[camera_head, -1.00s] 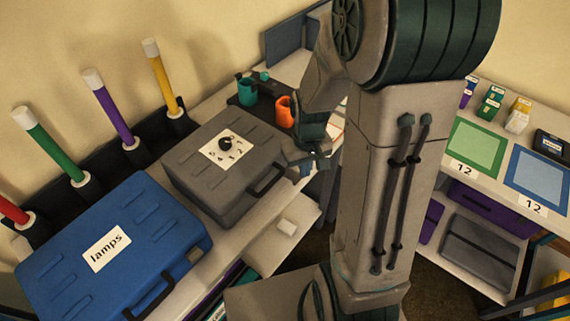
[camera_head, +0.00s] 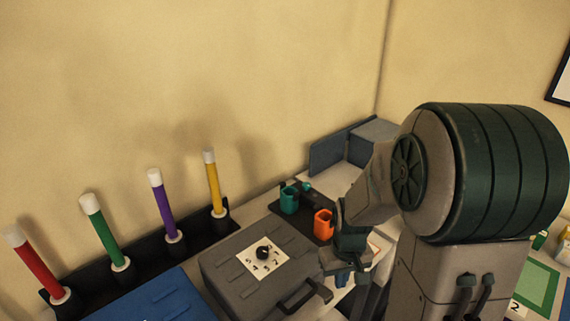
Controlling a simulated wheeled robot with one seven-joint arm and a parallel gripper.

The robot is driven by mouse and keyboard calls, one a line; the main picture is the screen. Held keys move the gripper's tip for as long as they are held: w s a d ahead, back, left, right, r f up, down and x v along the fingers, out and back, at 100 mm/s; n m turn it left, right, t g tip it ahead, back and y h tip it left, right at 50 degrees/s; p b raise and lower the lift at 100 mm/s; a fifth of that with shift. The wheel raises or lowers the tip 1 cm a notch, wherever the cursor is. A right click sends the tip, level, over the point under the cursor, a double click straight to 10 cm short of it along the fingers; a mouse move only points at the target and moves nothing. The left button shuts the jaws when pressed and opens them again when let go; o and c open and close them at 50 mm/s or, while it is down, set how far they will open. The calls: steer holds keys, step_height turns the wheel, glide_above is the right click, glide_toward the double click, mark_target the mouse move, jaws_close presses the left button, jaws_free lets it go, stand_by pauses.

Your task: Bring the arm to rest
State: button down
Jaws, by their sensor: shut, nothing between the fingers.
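My arm stands at the right of the view, its big dark green joint drum at the upper right. My gripper (camera_head: 347,271) hangs at the end of the bent arm, close to the right side of the grey case (camera_head: 225,268) and in front of the orange cup (camera_head: 323,224). Its fingers are small and partly hidden here; it looks shut, and I see nothing held in it. I cannot tell whether it touches the case's handle side.
The grey case has a dial on a white plate (camera_head: 263,256). A blue case (camera_head: 150,300) lies at the lower left. Red, green, purple and yellow tubes stand in a black rack (camera_head: 140,258) by the wall. A teal cup (camera_head: 289,199) stands behind the orange one.

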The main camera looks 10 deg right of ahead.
steer(key=s+a+r+t, duration=0.1)
steer(key=s+r, duration=0.4)
steer(key=r, duration=0.2)
steer(key=s+a+r+m+t, duration=0.1)
steer(key=s+a+r+t, duration=0.1)
steer(key=s+r, duration=0.3)
step_height(320, 180, up, 3)
steer(key=shift+a+r, duration=0.15)
steer(key=c, duration=2.1)
jaws_free()
steer(key=shift+c, duration=0.2)
